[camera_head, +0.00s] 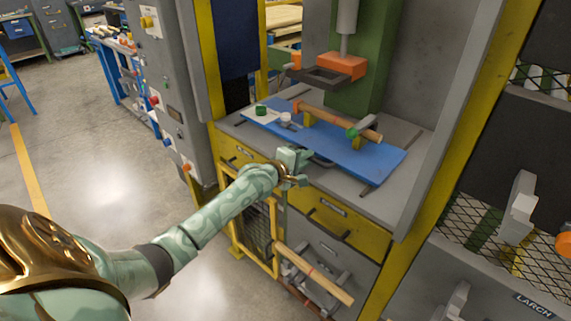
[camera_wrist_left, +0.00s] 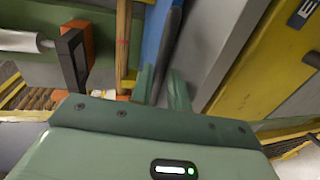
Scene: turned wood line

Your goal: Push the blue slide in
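The blue slide (camera_head: 376,166) is a long flat blue board on the grey bench top of the machine, with its front edge near the bench's front. A dark grey handle bar (camera_head: 322,161) runs along its front edge. In the left wrist view, the blue slide (camera_wrist_left: 155,32) and the dark bar (camera_wrist_left: 171,38) reach down toward my fingers. My left gripper (camera_head: 304,167) is at the handle's left end. In the left wrist view, my left gripper (camera_wrist_left: 161,88) has its fingers apart, with the bar between them; firm contact is not visible. My right gripper is out of view.
A wooden spindle (camera_head: 338,120) rests on yellow supports on the slide, with green and white cups (camera_head: 284,117) at its left. An orange press head (camera_head: 342,65) hangs above. Yellow drawers (camera_head: 345,225) lie below the bench; a grey cabinet (camera_head: 170,90) stands left.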

